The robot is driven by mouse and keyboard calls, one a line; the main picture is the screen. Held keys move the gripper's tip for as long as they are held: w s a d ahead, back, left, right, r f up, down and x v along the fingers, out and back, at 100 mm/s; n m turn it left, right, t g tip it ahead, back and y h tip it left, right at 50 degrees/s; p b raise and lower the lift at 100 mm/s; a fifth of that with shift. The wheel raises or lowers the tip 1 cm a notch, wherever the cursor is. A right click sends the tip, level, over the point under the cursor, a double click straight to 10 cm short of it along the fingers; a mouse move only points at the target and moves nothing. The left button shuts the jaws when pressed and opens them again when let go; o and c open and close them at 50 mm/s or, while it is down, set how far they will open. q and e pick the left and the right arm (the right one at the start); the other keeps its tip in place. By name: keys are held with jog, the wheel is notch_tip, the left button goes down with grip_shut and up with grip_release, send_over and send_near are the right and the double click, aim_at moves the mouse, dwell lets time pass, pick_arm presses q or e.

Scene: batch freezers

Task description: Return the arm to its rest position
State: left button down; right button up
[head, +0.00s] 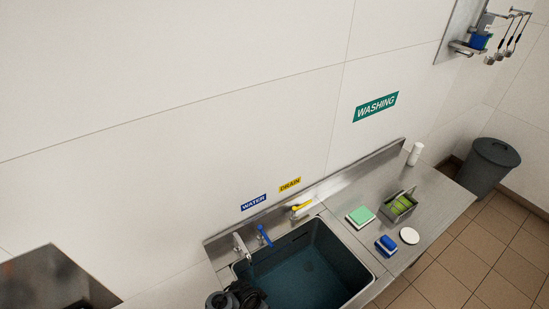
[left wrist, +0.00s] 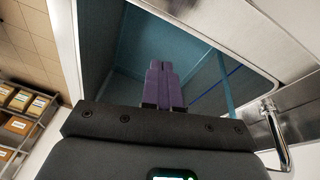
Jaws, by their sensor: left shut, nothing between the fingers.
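My left gripper (left wrist: 163,66) shows in the left wrist view with its two purple fingers together and nothing between them. Behind the fingers is the blue-green inside of the sink basin (left wrist: 110,55), with its steel rim around it. In the head view, a dark part of my arm (head: 240,297) shows at the bottom edge, over the left front of the sink (head: 345,235). The fingers cannot be made out there. My right gripper is in neither view.
A steel tap (head: 241,245), a blue water lever (head: 264,234) and a yellow drain lever (head: 300,206) stand behind the basin. A green sponge (head: 361,215), a caddy (head: 399,206) and a blue brush (head: 387,243) sit on the counter to the right. A bin (head: 490,163) stands beyond.

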pick_arm(q)
jog(key=s+a+f+n, duration=0.1)
jog(key=s+f, duration=0.2)
jog(key=s, duration=0.3)
jog(key=s+a+f, duration=0.2)
jog(key=s, duration=0.4)
jog(key=s+a+r+n+y, duration=0.1)
jog(key=s+a+r+n, duration=0.1)
jog(key=s+a+r, duration=0.35)
jog(key=s+a+r+n+t+y, duration=0.15)
jog(key=a+r, duration=0.25)
jog(key=r, duration=0.7)
jog(key=s+a+r+n+t, duration=0.2)
jog(key=a+r, duration=0.3)
jog(key=r, duration=0.7)
notch_tip(320, 180, down, 79)
jog(key=b, duration=7.8)
jog(key=shift+s+d+g+b, duration=0.2)
jog(key=shift+s+g+b, duration=0.15)
jog(key=shift+s+g, duration=0.1)
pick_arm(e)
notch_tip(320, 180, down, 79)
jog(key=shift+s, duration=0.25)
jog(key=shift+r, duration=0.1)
